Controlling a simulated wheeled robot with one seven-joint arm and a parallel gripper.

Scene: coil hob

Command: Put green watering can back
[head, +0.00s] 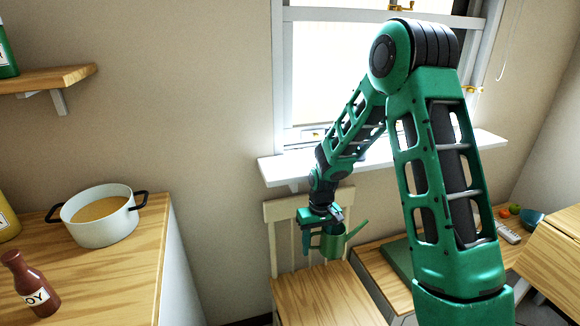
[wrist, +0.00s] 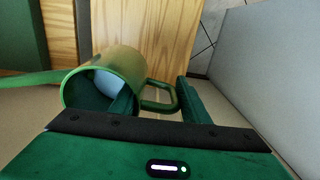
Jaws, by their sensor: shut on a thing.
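The green watering can (head: 331,241) hangs in my gripper (head: 322,216), above the wooden seat of a chair and in front of its back. Its spout points to the right in the head view. In the wrist view the can (wrist: 122,72) shows its open mouth, and its spout runs to the left. My gripper (wrist: 155,105) is shut on the can, with one finger inside the mouth and the other on the handle side. The exact contact is partly hidden. The white window sill (head: 275,168) lies above and behind the can, partly hidden by my arm.
A wooden chair (head: 325,296) stands below the can. A low wooden table (head: 372,262) with a green flat item (head: 398,258) is to its right. A counter on the left holds a white pot (head: 100,222) and a brown bottle (head: 30,284). A wall shelf (head: 45,80) is above.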

